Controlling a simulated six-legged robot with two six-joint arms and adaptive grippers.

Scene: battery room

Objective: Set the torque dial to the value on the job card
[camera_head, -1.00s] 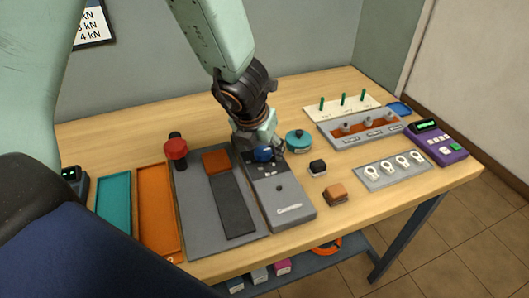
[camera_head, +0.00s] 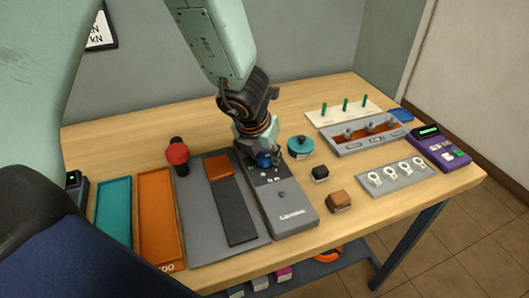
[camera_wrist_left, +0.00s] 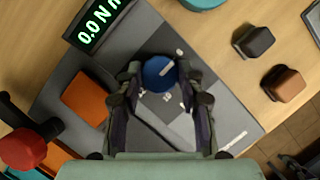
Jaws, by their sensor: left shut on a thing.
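The blue torque dial (camera_head: 264,161) sits on the upper part of a grey tester (camera_head: 290,214). In the left wrist view the dial (camera_wrist_left: 158,74) carries a white pointer mark towards the upper right. A green readout (camera_wrist_left: 98,22) above it shows 0.0 and a unit. My left gripper (camera_head: 268,155) comes down from above and is shut on the dial, one finger on each side. A framed card (camera_head: 102,28) on the wall is cut off and only "kN" can be read. My right gripper is not in view.
A red knob (camera_head: 177,153) stands left of the tester. Teal (camera_head: 113,212) and orange (camera_head: 158,215) trays lie further left. A teal round tin (camera_head: 300,147), a black block (camera_head: 320,173) and a brown block (camera_head: 340,201) lie to the right. A purple device (camera_head: 437,150) stands far right.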

